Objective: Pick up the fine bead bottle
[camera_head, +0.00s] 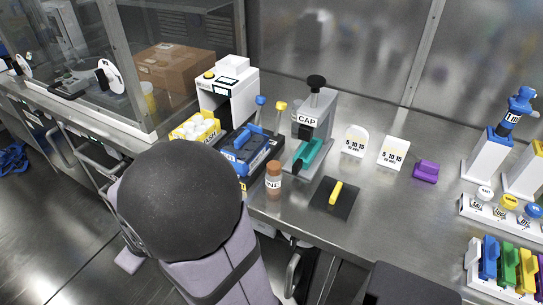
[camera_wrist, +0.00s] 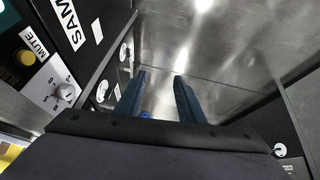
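The fine bead bottle (camera_head: 273,182) stands upright on the metal bench in the head view. It is a clear bottle with a brown cap and a label whose visible letters read "INE". It is just right of my arm's dark round joint, with no gripper finger seen on it. My gripper (camera_wrist: 160,76) shows in the wrist view with its two dark blue fingers apart and nothing held between them. In the head view my arm hides the gripper. The bottle does not show in the wrist view.
Behind the bottle stand a blue-and-black device (camera_head: 247,150) and a grey CAP press (camera_head: 317,113) with a green part. A black mat (camera_head: 334,198) with a yellow item lies to the right. The wrist view shows dark panels with a knob (camera_wrist: 66,93) and a shiny metal surface.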

